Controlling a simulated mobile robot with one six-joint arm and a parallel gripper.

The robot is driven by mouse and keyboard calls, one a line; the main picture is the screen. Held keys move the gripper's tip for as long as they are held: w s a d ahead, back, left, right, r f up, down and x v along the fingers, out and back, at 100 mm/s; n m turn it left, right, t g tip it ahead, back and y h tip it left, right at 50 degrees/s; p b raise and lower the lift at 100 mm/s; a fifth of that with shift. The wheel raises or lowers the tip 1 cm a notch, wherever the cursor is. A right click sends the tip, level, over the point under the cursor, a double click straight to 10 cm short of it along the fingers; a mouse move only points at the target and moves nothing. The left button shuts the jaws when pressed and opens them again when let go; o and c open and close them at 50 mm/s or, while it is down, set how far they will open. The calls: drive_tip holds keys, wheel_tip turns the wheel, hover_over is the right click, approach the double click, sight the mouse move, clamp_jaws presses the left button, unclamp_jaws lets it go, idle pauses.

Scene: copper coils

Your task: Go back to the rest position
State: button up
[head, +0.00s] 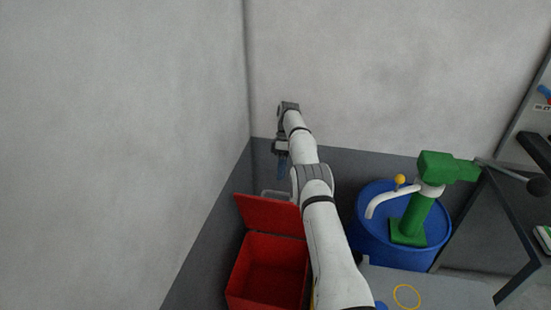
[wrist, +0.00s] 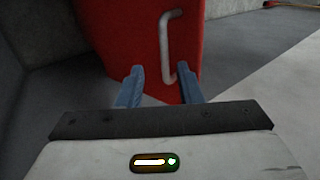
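My arm stretches up and away from the bottom of the head view. My gripper (head: 282,166) hangs at its far end near the back corner, behind the red bin's raised lid. In the wrist view my gripper's two blue fingers (wrist: 160,80) stand apart with nothing between them. Beyond them is a red panel with a pale handle (wrist: 165,45), apparently the bin's lid. No copper coil can be made out for certain.
The red bin (head: 235,290) stands open, its lid (head: 268,214) raised; its inside looks empty where visible. To the right are a blue drum (head: 370,239) and a green pump (head: 418,212). A grey surface (head: 450,290) bears a thin yellow ring (head: 396,294). Walls close in behind and left.

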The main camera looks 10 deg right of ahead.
wheel_tip(320, 180, up, 14)
drive_tip(key=s+m+t, duration=0.2)
drive_tip(key=s+m, duration=0.1)
drive_tip(key=m, duration=0.1)
drive_tip(key=s+a+r+m+t+h, duration=0.1)
drive_tip(key=s+r+m+t, duration=0.2)
drive_tip(key=s+r, duration=0.65)
drive_tip(key=s+r+m+t+h, duration=0.15)
drive_tip(key=s+m, duration=0.25)
drive_tip(key=s, duration=1.2)
drive_tip(key=s+f+m+t, duration=0.1)
drive_tip(key=s+f, duration=0.1)
drive_tip(key=s, duration=0.5)
drive_tip(key=s+f+m+t, duration=0.1)
drive_tip(key=s+f, duration=0.2)
drive_tip(key=s, duration=0.4)
drive_tip(key=shift+a+t, duration=0.15)
drive_tip(key=shift+t, duration=0.2)
drive_tip(key=shift+f, duration=0.1)
